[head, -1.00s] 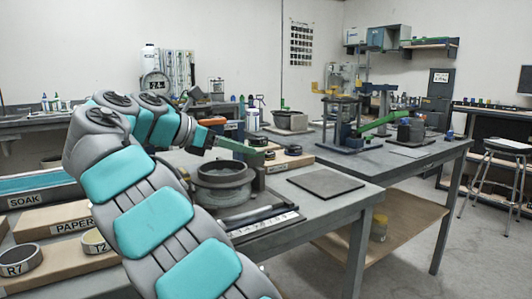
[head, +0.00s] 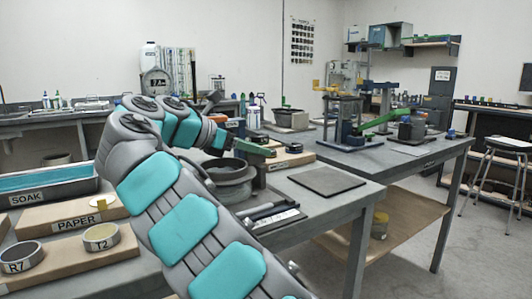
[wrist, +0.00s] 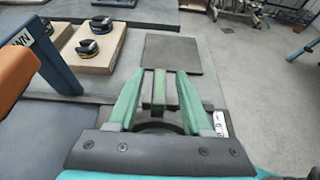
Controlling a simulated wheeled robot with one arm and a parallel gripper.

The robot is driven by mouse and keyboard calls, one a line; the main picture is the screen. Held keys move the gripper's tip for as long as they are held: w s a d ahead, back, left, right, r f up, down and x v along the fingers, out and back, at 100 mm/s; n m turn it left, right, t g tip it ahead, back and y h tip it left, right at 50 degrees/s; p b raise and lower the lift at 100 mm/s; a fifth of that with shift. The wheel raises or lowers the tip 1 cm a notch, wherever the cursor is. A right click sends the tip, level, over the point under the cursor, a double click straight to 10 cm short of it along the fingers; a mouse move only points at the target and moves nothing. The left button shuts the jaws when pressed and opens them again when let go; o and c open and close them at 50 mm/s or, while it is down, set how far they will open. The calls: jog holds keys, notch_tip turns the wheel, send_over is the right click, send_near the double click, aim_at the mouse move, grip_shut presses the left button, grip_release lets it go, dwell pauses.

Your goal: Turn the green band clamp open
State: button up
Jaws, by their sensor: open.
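The green band clamp (wrist: 159,88) shows in the wrist view as a green bar running between my gripper's fingers. My gripper (wrist: 159,74) is open, with one greenish finger on each side of the bar. I cannot tell whether either finger touches it. In the head view my gripper (head: 262,151) is over the round grey vessel (head: 232,188) on the near table. In the wrist view the vessel is mostly hidden beneath the gripper.
A flat dark plate (head: 327,180) lies right of the vessel. A blue post (wrist: 48,55) with an orange part (wrist: 15,70) stands close on the left in the wrist view. Boards with round pieces (wrist: 97,35) lie beyond it. Another green lever (head: 383,120) is on the far table.

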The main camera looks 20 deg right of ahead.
jog(key=shift+x, duration=1.8)
jog(key=shift+a+f, duration=0.1)
jog(key=shift+c, duration=0.2)
grip_shut()
